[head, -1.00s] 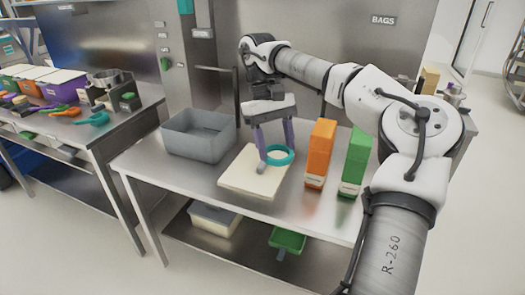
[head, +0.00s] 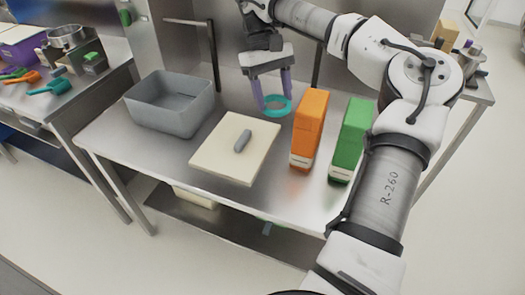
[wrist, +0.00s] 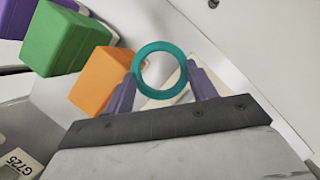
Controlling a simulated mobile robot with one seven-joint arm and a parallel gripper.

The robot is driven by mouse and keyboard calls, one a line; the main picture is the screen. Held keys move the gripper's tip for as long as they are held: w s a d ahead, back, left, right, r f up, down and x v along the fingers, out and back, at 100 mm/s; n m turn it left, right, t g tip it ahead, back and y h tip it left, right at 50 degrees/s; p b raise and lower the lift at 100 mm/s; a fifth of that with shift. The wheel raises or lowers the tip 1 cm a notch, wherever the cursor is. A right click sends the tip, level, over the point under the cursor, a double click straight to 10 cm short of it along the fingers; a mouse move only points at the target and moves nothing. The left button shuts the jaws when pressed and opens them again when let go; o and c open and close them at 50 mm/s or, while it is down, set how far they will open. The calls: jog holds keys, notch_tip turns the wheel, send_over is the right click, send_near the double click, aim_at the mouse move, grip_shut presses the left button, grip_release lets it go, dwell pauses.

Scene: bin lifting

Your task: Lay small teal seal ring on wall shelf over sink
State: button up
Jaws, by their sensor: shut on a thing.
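The teal seal ring (head: 277,113) is held between the purple fingers of my gripper (head: 273,108), in the air above the back of the steel table. The wrist view shows the same teal ring (wrist: 140,82) between the two fingertips of my gripper (wrist: 163,82). The jaws are shut on the ring. I cannot make out a wall shelf or a sink in these frames.
A cream board (head: 212,154) with a small grey piece (head: 242,140) on it lies on the table. A grey bin (head: 170,124) stands at the left. An orange box (head: 309,130) and a green box (head: 350,141) stand upright at the right, close to my arm.

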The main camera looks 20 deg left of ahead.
aim_at(273, 174)
notch_tip(273, 174, down, 24)
jog(key=p, duration=0.5)
jog(key=shift+p, duration=0.4)
jog(key=shift+f+b, duration=0.2)
jog(key=shift+b, duration=0.1)
jog(key=o, duration=0.7)
jog(key=shift+r, duration=0.2)
